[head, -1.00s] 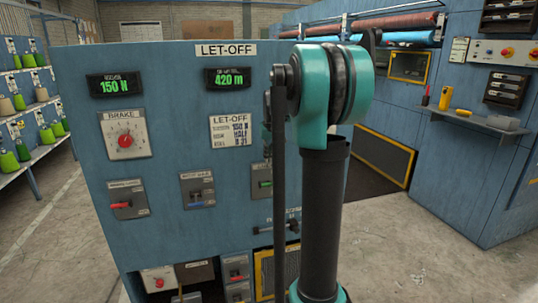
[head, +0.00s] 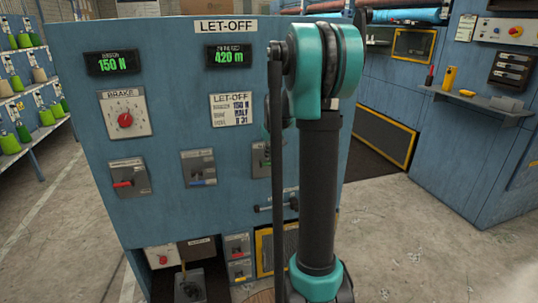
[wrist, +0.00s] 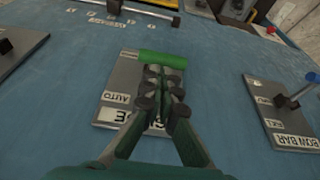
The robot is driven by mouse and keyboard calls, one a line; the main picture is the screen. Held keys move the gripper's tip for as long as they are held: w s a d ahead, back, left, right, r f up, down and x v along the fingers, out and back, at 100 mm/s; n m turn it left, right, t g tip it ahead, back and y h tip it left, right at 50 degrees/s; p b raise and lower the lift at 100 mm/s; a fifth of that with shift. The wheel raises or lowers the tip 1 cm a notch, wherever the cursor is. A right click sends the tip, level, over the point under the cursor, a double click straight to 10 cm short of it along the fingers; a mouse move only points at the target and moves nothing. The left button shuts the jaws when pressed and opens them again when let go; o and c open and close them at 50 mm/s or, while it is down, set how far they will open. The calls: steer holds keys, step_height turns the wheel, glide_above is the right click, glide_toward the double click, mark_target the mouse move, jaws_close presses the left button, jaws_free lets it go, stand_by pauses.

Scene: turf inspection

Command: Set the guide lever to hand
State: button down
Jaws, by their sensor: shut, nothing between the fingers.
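The guide lever has a green handle (wrist: 162,58) on a grey plate (wrist: 112,92) marked AUTO, seen upside down in the wrist view. A larger label on the plate is partly covered by my fingers, and the word HAND is not readable. My gripper (wrist: 165,88) is shut and empty, with its fingertips right at the green handle. I cannot tell whether they touch it. In the head view the green lever (head: 266,163) shows on the LET-OFF panel, partly behind my arm; my gripper is hidden there.
A red-handled switch (head: 123,184) and a blue-handled switch (head: 198,176) sit left on the blue panel. In the wrist view a bow bar plate (wrist: 285,112) with a blue lever lies right, another plate (wrist: 20,55) left, and a dark bar (wrist: 140,8) at the top.

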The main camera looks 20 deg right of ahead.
steer(key=shift+s, duration=0.1)
steer(key=shift+s+f+t, duration=0.15)
steer(key=shift+f+t, duration=0.05)
steer(key=shift+t, duration=0.1)
